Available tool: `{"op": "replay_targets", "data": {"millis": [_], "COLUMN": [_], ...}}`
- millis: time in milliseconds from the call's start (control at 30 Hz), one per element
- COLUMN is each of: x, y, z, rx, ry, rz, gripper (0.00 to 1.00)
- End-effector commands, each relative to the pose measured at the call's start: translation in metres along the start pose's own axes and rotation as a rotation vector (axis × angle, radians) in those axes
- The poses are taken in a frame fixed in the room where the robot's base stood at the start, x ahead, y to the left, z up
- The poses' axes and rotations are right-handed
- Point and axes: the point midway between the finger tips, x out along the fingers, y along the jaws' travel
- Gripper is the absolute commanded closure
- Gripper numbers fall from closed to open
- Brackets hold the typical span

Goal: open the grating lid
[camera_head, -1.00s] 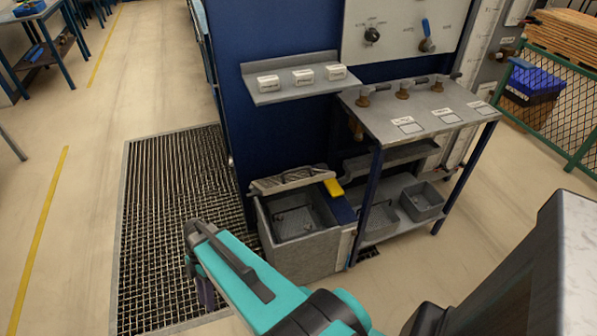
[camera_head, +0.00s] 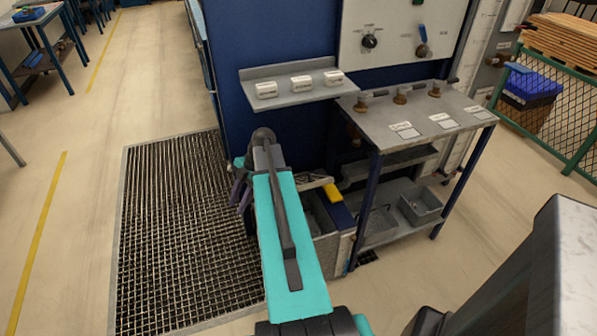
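A grey box (camera_head: 326,250) stands on the floor below the blue panel, left of the small bench. A pale ribbed piece, apparently the grating lid (camera_head: 314,181), shows at the box's back edge; my arm hides most of it. A yellow piece (camera_head: 333,193) lies at the box's back right. My gripper (camera_head: 240,190) has dark fingers and hangs at the left of my teal arm, near the box's back left corner. The gap between its fingers is not clear, and contact with the lid cannot be seen.
A large floor grating (camera_head: 175,240) lies to the left. A shelf (camera_head: 290,88) with small white blocks juts out above the box. The grey bench (camera_head: 420,115) with valves stands at the right. A green mesh fence (camera_head: 560,115) is further right.

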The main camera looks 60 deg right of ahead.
Motion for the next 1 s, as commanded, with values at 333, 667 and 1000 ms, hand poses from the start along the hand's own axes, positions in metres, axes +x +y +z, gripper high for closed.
{"op": "replay_targets", "data": {"millis": [333,667,1000], "x": [-0.121,-0.226,-0.269], "y": [-0.01,-0.055,-0.097], "z": [0.068,0.125,0.157], "rx": [0.105,0.212,0.289], "ry": [-0.066,-0.152,-0.19], "rz": [0.173,0.305,0.364], "gripper": [0.71,0.71,0.71]}}
